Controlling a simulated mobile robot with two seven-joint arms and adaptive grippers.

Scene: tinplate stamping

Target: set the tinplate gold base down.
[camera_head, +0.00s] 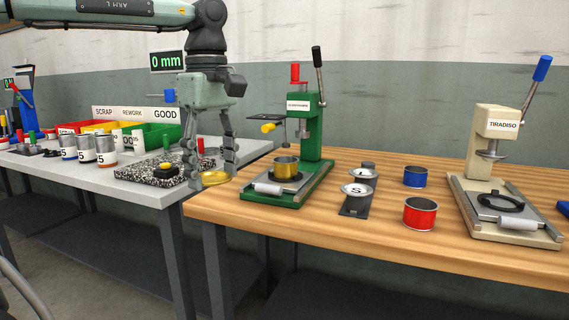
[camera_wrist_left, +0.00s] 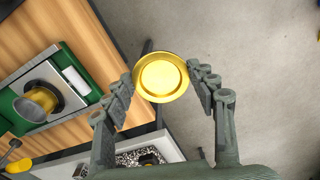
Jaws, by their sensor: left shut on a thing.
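The tinplate gold base (camera_head: 216,179) is a shallow round gold dish. My left gripper (camera_head: 212,176) is shut on it, fingers pointing down, near the corner where the grey and wooden tables meet. In the left wrist view the gold base (camera_wrist_left: 160,77) sits between the fingertips of my left gripper (camera_wrist_left: 163,80), open face toward the camera, with floor visible behind it. A gold cylinder (camera_head: 285,167) stands on the green press (camera_head: 291,186); it also shows in the wrist view (camera_wrist_left: 40,103). My right gripper is not in view.
The wooden table (camera_head: 330,240) also holds a cream press (camera_head: 497,125), a dark plate with metal discs (camera_head: 357,200), a blue tin (camera_head: 415,176) and a red tin (camera_head: 420,213). The wooden table's front strip is clear.

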